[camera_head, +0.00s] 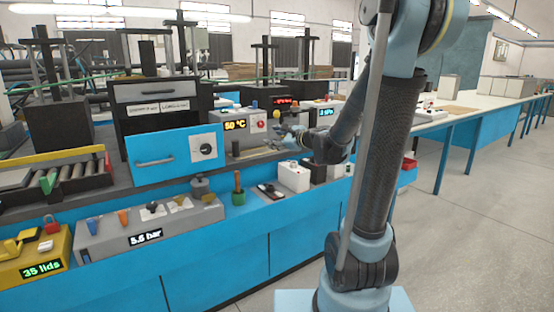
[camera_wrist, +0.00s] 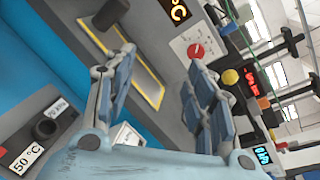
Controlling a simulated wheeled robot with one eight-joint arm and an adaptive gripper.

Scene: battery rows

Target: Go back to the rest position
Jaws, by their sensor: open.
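My gripper (camera_head: 292,138) is at the end of my arm, over the blue bench near its grey control units. In the wrist view my gripper (camera_wrist: 163,85) has its two blue-grey fingers wide apart, with nothing between them. The fingertips are near a grey panel with a red knob (camera_wrist: 196,51) and a yellow-edged slot (camera_wrist: 137,68). My arm covers part of the bench in the head view.
The blue bench (camera_head: 215,265) runs along the left. An open blue drawer front (camera_head: 177,153) juts out. Grey floor (camera_head: 480,220) at right is clear.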

